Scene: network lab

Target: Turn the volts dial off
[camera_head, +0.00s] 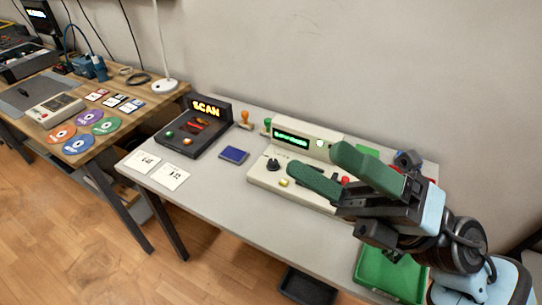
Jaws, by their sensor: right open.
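A cream instrument box (262,178) with a lit green display (291,139) stands on the grey table. A black dial (273,165) shows on the left of its sloped front, and I take it for the volts dial; its label is too small to read. My right gripper (322,168) is open and empty, its green fingers apart over the right half of the box. The fingers point left toward the dial and are apart from it. They hide part of the panel. My left gripper is not in view.
A black SCAN box (187,143) stands to the left on the grey table (215,185), with a blue pad (234,154) and paper cards (168,177) near it. A green tray (385,278) lies at the right. A wooden table (150,97) with discs is further left.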

